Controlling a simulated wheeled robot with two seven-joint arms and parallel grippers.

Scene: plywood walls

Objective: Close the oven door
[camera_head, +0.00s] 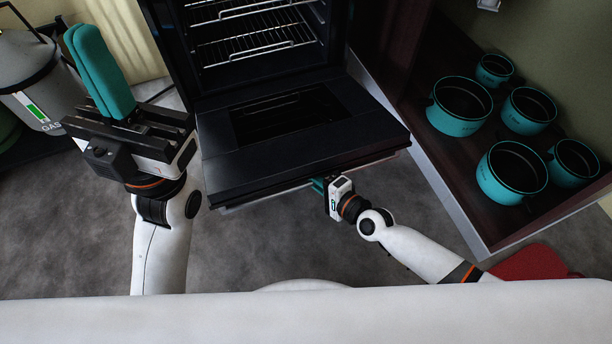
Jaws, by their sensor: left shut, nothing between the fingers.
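The black oven (255,40) stands at the top centre with wire racks inside. Its door (300,135) is folded down, open, toward me, with a dark glass pane in its inner face. My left gripper (100,75) is raised to the left of the door, its teal fingers together and empty, apart from the door. My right gripper (320,186) is at the door's outer lower edge, right of the middle. Its fingers are mostly hidden by the door edge, so I cannot tell whether they touch it or grip anything.
A grey gas canister (38,85) stands at the far left. An open drawer or shelf (490,235) on the right holds several teal pots (510,170). A red object (530,262) lies at the lower right. The grey floor (270,245) before the door is clear.

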